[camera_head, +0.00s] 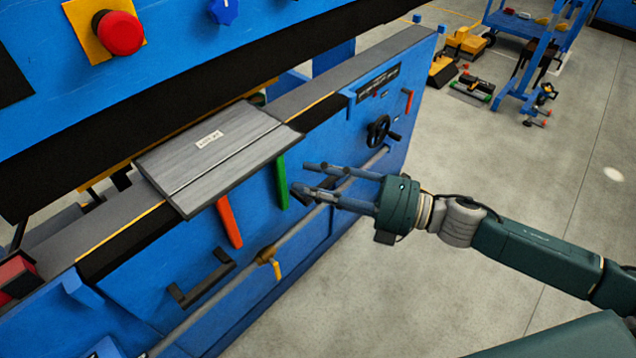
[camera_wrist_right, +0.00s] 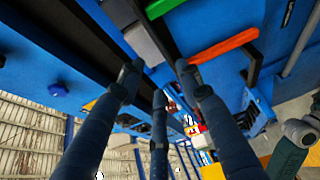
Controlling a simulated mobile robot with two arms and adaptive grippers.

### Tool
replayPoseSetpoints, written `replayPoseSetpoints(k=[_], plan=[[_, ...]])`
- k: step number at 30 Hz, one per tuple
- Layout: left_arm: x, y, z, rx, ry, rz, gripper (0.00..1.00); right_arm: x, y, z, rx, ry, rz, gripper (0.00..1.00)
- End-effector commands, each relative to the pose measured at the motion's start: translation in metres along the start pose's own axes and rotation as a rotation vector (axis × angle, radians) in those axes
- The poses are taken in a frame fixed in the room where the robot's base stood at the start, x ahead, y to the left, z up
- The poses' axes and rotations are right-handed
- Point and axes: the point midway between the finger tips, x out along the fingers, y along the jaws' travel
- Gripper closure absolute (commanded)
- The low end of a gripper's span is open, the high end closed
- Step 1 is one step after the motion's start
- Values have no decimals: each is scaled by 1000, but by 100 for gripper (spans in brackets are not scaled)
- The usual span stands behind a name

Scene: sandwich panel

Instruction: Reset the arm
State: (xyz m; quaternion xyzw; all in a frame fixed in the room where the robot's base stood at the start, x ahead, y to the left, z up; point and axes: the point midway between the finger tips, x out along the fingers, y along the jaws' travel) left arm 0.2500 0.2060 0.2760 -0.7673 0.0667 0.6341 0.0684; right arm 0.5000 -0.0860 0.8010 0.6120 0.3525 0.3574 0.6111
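My right arm (camera_head: 540,256) reaches in from the right in the head view. My right gripper (camera_head: 312,182) is beside the front of a blue machine (camera_head: 330,130), close to a green lever (camera_head: 281,182) and apart from it as far as I can tell. Its fingers are spread with nothing between them. They also show in the right wrist view (camera_wrist_right: 158,95), spread and empty, with an orange lever (camera_wrist_right: 224,46) beyond them. My left gripper is not in either view.
A grey panel (camera_head: 225,150) lies on the machine's ledge. An orange lever (camera_head: 229,221), a black handwheel (camera_head: 379,131) and a pipe rail (camera_head: 300,222) are on its front. A red button (camera_head: 119,33) is above.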

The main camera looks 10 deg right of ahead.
Motion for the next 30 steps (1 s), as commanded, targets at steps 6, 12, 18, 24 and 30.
replayPoseSetpoints(k=[6,12,18,24,30], plan=[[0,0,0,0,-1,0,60,-10,1,0,-1,1,0,65],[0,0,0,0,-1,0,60,-6,-12,15,60,-65,2,65],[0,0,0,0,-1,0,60,-17,-101,89,414,-441,-18,65],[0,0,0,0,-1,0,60,-73,-242,111,841,-853,-91,65],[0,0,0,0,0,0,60,-138,-371,58,1209,-1187,-199,65]])
